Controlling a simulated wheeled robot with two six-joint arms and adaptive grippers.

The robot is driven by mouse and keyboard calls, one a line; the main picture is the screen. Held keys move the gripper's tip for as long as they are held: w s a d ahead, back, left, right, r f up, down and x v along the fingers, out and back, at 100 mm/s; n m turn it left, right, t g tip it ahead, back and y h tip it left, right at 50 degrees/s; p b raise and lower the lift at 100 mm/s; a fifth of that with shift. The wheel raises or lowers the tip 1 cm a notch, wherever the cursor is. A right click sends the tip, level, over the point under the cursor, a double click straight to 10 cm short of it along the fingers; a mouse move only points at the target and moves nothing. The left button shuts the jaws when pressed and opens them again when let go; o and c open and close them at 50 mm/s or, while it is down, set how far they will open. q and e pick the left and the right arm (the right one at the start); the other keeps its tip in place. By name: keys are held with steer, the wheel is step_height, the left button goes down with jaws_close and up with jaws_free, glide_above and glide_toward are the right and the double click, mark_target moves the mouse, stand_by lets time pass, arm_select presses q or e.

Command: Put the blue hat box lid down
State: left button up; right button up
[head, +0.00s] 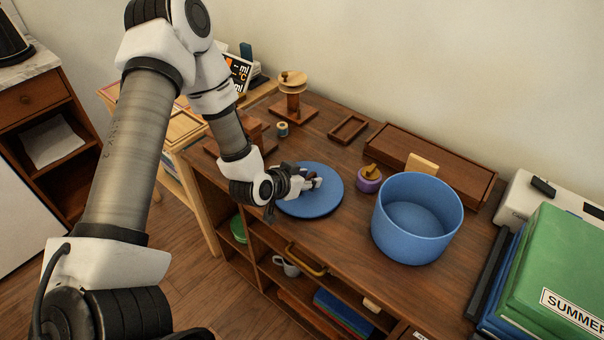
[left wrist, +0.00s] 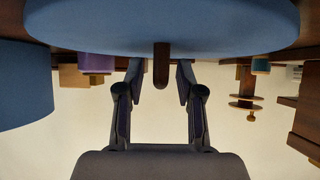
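The blue hat box lid (head: 322,205) lies flat, knob up, at the front of the wooden cabinet top, left of the open blue hat box (head: 415,222). My left gripper (head: 314,182) is over the lid. In the left wrist view, which is upside down, the lid (left wrist: 160,25) fills the top and its dark knob (left wrist: 161,68) sits between my left fingers (left wrist: 160,80). The fingers are apart, with a gap on each side of the knob. Whether the lid's front rim overhangs the cabinet edge is hard to tell. My right gripper is not in view.
A purple pot (head: 369,183) stands between lid and box. Behind are a long wooden case (head: 430,160), a small wooden tray (head: 347,129), a wooden stand (head: 293,95) and a thread spool (head: 282,129).

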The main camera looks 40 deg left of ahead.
arm_select(q)
steer(key=p+v, duration=0.1)
steer(key=v, duration=0.4)
steer(key=p+v, duration=0.1)
steer(key=v, duration=0.3)
steer(key=shift+s+r+p, duration=0.1)
steer(key=shift+r+p, duration=0.2)
steer(key=shift+r, duration=0.15)
steer(key=s+d+f+g+p, duration=0.1)
steer(key=s+f, duration=0.1)
steer(key=s, duration=0.1)
steer(key=s+d+f+g+p, duration=0.1)
steer(key=s+d+f+g, duration=0.1)
steer(key=s+f, duration=0.1)
steer(key=s+d+f+g+p, duration=0.2)
steer(key=s+f, duration=0.1)
steer(key=shift+d+f+h, duration=0.1)
steer(key=shift+f+h, duration=0.05)
steer(key=shift+h, duration=0.15)
steer(key=s+d+f+g, duration=0.2)
steer(key=s+f+g, duration=0.1)
steer(key=s, duration=0.3)
steer(key=s+d+f+n+g+y, duration=0.1)
steer(key=s+d+f+g, duration=0.1)
steer(key=s+f+g, duration=0.1)
steer(key=s+f, duration=0.1)
steer(key=s, duration=0.1)
steer(key=shift+s+f+y, duration=0.2)
steer(key=shift+s+y, duration=0.1)
steer(key=shift+s, duration=0.05)
